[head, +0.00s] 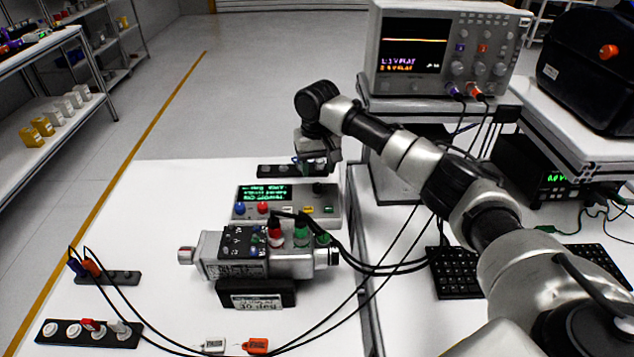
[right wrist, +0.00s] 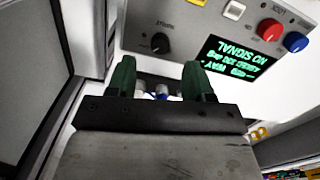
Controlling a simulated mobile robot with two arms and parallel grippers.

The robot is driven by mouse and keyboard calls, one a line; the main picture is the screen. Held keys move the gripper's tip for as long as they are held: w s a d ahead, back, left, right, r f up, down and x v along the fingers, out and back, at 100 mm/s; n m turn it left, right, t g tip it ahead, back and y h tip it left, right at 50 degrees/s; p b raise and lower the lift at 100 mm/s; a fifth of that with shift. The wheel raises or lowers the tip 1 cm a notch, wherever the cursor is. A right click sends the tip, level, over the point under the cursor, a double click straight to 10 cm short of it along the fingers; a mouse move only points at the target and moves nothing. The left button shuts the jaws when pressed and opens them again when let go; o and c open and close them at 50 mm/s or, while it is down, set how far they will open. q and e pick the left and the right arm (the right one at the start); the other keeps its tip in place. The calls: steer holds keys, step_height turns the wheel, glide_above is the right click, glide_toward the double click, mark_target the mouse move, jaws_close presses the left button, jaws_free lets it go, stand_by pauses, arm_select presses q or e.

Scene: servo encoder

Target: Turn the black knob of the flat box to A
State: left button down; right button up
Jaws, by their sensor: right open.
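The flat box (head: 333,209) is pale grey with a green-lit display (head: 264,193). It lies on the white table behind the motor unit. Its black knob (head: 318,188) is at the box's right end in the head view, and it also shows in the right wrist view (right wrist: 160,43). My right gripper (right wrist: 160,82) is open, with two green fingers on either side of the knob's line but short of it. In the head view the right gripper (head: 312,165) hangs above and just behind the box's right end. The knob's pointer and letters are too small to read. My left gripper is out of view.
A silver motor unit (head: 238,267) with red and green plugs stands in front of the box. Black cables (head: 385,271) loop to the right. A dark socket strip (head: 274,171) lies behind the box. An oscilloscope (head: 440,50) stands back right.

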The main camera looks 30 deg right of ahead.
mark_target(317, 185)
steer(key=shift+f, duration=2.75)
steer(key=c, duration=0.9)
